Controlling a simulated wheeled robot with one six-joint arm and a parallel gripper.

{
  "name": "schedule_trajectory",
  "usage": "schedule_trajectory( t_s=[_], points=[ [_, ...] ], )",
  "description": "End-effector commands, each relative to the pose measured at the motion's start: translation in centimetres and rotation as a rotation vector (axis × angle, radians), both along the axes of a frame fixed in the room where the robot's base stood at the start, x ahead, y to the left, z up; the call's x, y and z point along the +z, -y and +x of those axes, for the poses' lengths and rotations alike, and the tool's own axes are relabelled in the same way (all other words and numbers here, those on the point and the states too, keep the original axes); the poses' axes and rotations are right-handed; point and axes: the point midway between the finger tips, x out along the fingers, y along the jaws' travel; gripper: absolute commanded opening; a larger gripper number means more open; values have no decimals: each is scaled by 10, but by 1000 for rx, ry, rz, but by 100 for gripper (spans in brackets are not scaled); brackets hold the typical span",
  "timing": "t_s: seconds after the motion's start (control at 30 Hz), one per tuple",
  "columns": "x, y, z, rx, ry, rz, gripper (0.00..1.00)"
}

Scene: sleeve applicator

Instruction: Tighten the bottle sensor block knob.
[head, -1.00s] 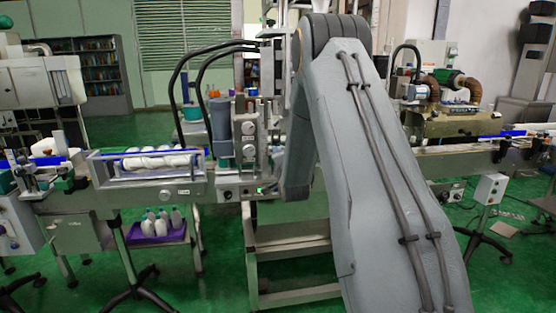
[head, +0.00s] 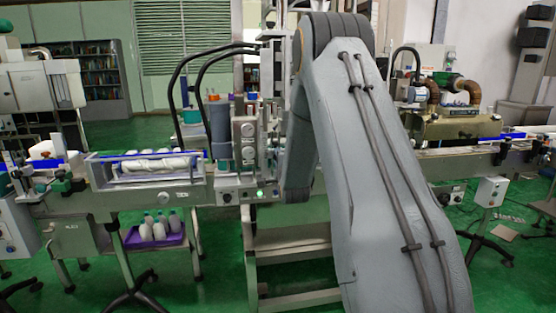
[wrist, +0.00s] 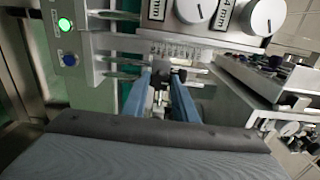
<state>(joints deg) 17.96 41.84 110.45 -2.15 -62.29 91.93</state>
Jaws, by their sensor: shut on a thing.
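In the wrist view my gripper (wrist: 162,82) reaches forward with two blue fingers. It is shut on a small dark knob (wrist: 160,77), which shows between the fingertips. The fingers hide part of the knob, and its turn angle cannot be read. The knob sits below a metal block with a printed scale (wrist: 180,50). In the head view my own arm hides the gripper and the knob.
Two large white dials (wrist: 195,10) sit above the fingers. A grey post with a lit green button (wrist: 65,24) and a blue button stands at the left. A conveyor (wrist: 255,90) runs at the right. A purple tray (head: 135,240) with white bottles is under the line.

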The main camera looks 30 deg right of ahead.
Motion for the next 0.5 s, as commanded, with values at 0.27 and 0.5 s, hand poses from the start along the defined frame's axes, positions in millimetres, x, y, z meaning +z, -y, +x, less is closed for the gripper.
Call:
schedule_trajectory(
  t_s=[0.27, 0.5],
  points=[
    [1, 0, 0, 0, 1, 0, 37],
    [0, 0, 0, 0, 1, -1, 44]
  ],
)
